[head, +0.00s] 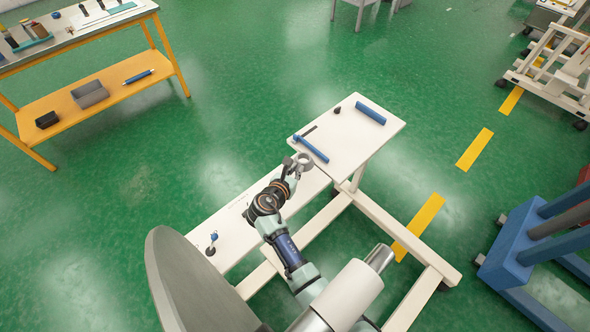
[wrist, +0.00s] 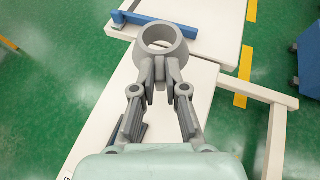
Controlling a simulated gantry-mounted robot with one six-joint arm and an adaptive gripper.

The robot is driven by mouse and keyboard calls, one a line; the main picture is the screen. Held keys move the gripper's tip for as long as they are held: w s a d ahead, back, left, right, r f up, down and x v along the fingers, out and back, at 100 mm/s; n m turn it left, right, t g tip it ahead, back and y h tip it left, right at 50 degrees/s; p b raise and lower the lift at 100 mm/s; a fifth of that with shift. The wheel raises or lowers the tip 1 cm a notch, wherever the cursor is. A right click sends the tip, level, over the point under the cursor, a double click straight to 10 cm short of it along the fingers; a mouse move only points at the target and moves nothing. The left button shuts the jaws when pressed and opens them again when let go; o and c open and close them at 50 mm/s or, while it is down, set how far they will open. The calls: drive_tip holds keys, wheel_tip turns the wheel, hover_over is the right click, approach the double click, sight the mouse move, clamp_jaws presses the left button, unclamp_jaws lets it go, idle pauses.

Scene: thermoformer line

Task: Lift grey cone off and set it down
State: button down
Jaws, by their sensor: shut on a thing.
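The grey cone (wrist: 180,47) shows in the wrist view as a thick grey ring with a round opening facing up. My gripper (wrist: 160,72) is shut on its near side. In the head view the cone (head: 306,160) sits at the end of my gripper (head: 294,165), by the near edge of the white table top (head: 350,150). It looks held clear of the surfaces, but its exact height is hard to tell. Part of its near wall is hidden behind the fingertips.
A blue bar (head: 311,149) lies near the table's left edge, close to the cone. Another blue bar (head: 371,113) and a small dark cone (head: 337,110) are at the back. A lower white board (head: 235,222) carries a small blue-topped piece (head: 212,243). The table's middle is clear.

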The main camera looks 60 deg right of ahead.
drive_tip(key=shift+f+b, duration=3)
drive_tip(key=shift+b, duration=0.25)
drive_tip(key=c, duration=1.1)
unclamp_jaws()
drive_tip(key=shift+c, duration=0.2)
drive_tip(key=v, duration=1.2)
